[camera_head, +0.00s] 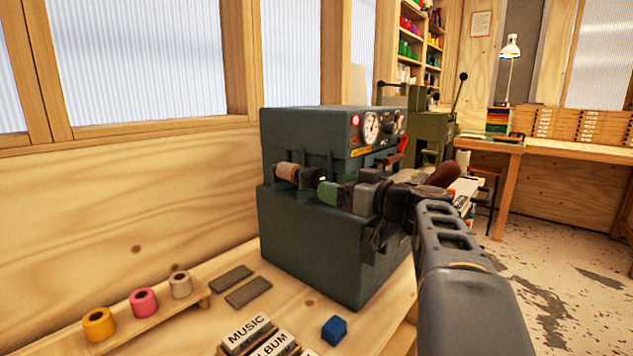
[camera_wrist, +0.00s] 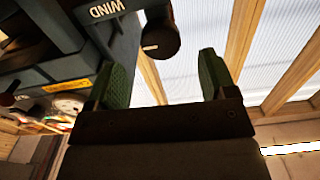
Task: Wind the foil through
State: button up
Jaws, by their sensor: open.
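The dark grey-green foil machine (camera_head: 310,245) stands on the wooden bench, with a dial and a red lever on its upper part. A copper-brown roll (camera_head: 287,172) sits on its front at the left. My gripper (camera_head: 328,190) is at the machine's front, just right of that roll. In the wrist view my gripper (camera_wrist: 163,72) is open, its two green fingers apart with nothing between them. A dark round knob (camera_wrist: 160,38) lies beyond the gap between the fingertips, below an inverted WIND label (camera_wrist: 107,9). I cannot tell how far the knob is from the fingers.
Yellow (camera_head: 99,324), pink (camera_head: 143,302) and beige (camera_head: 180,285) foil rolls stand on a wooden rack at the left. Two grey bars (camera_head: 248,292), a blue block (camera_head: 334,330) and lettered blocks (camera_head: 247,334) lie on the bench. A green lever press (camera_head: 430,135) stands behind the machine.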

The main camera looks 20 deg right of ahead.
aim_at(315, 182)
jog(key=x, duration=0.6)
jog(key=shift+w+a+p, duration=0.15)
jog(key=shift+w+p, duration=0.15)
jog(key=shift+w, duration=0.05)
jog(key=shift+c, duration=0.2)
jog(key=c, duration=0.9)
jog(key=shift+f, duration=0.1)
